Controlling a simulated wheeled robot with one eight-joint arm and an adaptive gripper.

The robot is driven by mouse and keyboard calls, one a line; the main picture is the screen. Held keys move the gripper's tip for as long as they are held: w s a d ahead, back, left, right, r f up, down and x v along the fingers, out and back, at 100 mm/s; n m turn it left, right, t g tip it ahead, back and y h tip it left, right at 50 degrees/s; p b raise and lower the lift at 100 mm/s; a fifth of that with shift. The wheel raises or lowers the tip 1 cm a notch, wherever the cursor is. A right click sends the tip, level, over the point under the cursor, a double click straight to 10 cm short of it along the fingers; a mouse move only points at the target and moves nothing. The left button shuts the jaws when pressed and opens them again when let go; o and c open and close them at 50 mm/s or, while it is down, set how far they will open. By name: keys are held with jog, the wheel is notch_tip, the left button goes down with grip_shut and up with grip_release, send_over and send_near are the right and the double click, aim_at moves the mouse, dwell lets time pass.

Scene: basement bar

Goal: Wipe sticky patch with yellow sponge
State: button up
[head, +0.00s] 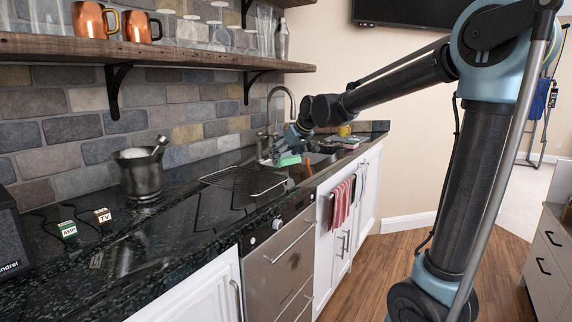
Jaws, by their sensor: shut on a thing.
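My gripper (280,153) is far off at the sink end of the black counter (140,232), below the faucet, and looks small. It is shut on a small light-green block (289,160), which looks like a sponge. Part of the block is hidden by the gripper. I cannot tell if the block touches the counter. A small yellow item (345,130) stands farther back, past my arm; I cannot tell what it is. I cannot make out a sticky patch for certain.
A faucet (279,95) rises behind my gripper. A dark drying rack (243,181) lies in front of it. A metal bucket (140,172) and two small labelled boxes (68,230) stand nearer. A wooden shelf (150,50) overhangs the counter. Red striped towels (341,203) hang on the cabinet front.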

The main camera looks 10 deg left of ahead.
jog(key=shift+a+r, duration=0.1)
jog(key=shift+r, duration=2.1)
